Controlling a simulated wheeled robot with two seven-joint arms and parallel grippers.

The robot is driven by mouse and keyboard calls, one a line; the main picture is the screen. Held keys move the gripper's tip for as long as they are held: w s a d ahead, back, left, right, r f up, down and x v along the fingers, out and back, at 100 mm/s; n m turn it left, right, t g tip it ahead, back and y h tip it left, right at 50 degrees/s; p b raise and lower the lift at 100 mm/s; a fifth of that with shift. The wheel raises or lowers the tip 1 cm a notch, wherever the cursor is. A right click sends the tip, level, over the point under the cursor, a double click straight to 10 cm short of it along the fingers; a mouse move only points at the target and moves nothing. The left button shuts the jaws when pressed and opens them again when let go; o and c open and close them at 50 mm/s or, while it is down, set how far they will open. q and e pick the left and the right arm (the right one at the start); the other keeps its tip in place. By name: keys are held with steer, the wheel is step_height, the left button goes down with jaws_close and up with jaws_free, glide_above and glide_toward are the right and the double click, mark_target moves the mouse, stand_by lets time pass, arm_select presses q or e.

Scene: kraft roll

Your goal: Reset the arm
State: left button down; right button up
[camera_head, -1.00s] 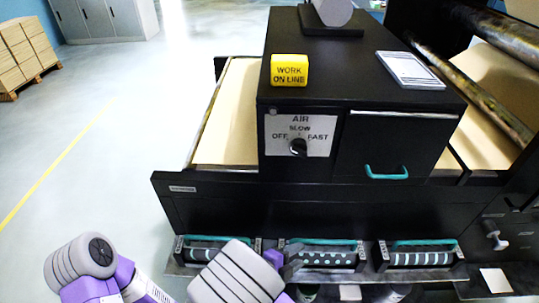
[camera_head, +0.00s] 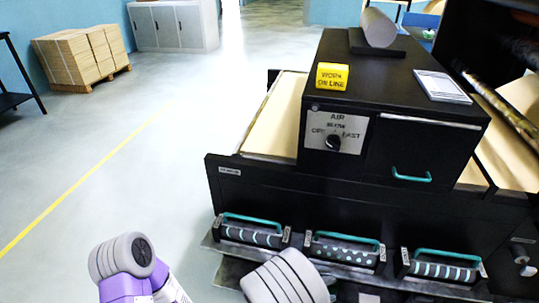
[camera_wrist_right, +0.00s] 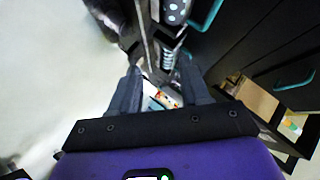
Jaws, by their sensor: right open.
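My right gripper (camera_wrist_right: 160,80) shows in the right wrist view with its two dark fingers apart and nothing held between them. Beyond the fingers lies a small white item with red and orange marks (camera_wrist_right: 163,98). In the head view a grey ribbed arm link of mine covers part of the machine's front ledge and hides most of the right gripper. Another purple and grey arm part of mine is at the lower left. My left gripper is not in view.
The black machine (camera_head: 260,190) carries three teal-handled patterned rollers on its front: striped (camera_head: 250,236), dotted (camera_head: 345,253) and striped (camera_head: 442,270). A yellow block (camera_head: 332,76) and a white pad (camera_head: 441,86) lie on top. Floor at left is clear; stacked cartons (camera_head: 75,55) stand behind.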

step_height(320, 180, down, 14)
steer(key=s+n+g+y, duration=0.2)
steer(key=n+y, duration=0.5)
steer(key=n, duration=0.3)
steer(key=s+a+f+n+g+y, duration=0.3)
steer(key=s+a+n+y, duration=0.3)
steer(key=s+n, duration=0.3)
steer(key=shift+s+a+f+g+y, duration=0.3)
steer(key=shift+g+y, duration=0.1)
steer(key=shift+y, duration=0.3)
steer(key=shift+s+a+r+n, duration=0.1)
steer(key=shift+s+a+n, duration=0.15)
steer(key=shift+n, duration=0.25)
